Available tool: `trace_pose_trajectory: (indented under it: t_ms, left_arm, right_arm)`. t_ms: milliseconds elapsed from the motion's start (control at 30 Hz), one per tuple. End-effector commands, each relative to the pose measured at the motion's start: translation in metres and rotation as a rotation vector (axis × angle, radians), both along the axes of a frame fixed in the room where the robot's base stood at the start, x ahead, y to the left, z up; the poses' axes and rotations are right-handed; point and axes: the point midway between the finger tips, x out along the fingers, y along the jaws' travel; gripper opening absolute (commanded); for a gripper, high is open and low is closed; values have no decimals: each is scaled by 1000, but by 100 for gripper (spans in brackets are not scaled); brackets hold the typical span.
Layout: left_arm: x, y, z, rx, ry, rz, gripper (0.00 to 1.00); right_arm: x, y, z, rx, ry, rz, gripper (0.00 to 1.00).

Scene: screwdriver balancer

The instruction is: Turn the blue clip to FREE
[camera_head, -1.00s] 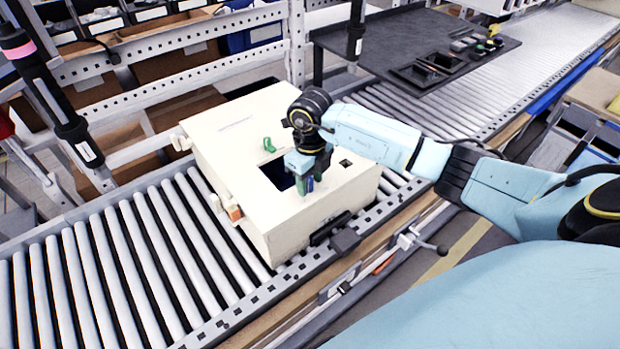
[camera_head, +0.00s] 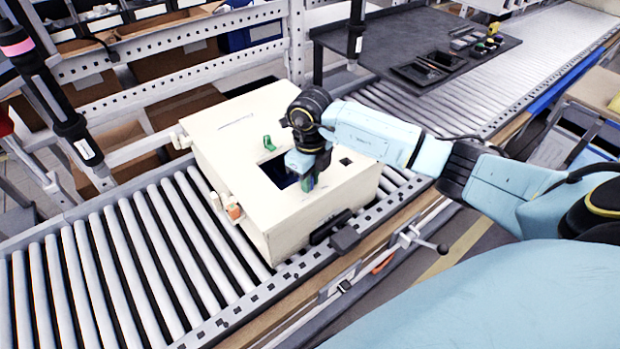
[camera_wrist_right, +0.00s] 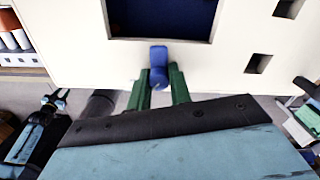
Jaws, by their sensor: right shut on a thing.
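The blue clip (camera_wrist_right: 158,68) sits at the near edge of the dark opening in the cream box (camera_head: 222,152). In the right wrist view it stands between the two green fingers of my right gripper (camera_wrist_right: 160,85), which are shut on it. In the head view my right gripper (camera_head: 307,183) points down at the front edge of the opening and mostly hides the blue clip. A green clip (camera_head: 269,143) stands at the back edge of the same opening. I cannot read any marking for the clip's position.
The box stands on a roller conveyor (camera_head: 110,265) with bare rollers to its left. A dark tabletop (camera_head: 385,45) with trays lies behind. Metal rails and a hanging tool (camera_head: 70,125) stand at the left. The box top has small square holes.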

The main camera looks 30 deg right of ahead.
Motion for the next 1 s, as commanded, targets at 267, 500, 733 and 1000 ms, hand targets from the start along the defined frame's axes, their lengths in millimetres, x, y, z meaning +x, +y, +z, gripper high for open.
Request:
trace_pose_trajectory:
  t_ms: [267, 500, 733, 1000]
  left_arm:
    - [0, 0, -18, 0, 0, 0, 36]
    - [0, 0, -37, 0, 0, 0, 36]
    - [0, 0, -56, 0, 0, 0, 36]
    - [0, 0, -77, -1, 0, 0, 36]
  right_arm:
    - [1, -1, -1, -1, -4, 184, 0]
    - [2, -1, -2, -1, -5, 409, 0]
    - [2, -1, -2, -1, -5, 629, 0]
    - [3, -1, -1, 0, -6, 885, 0]
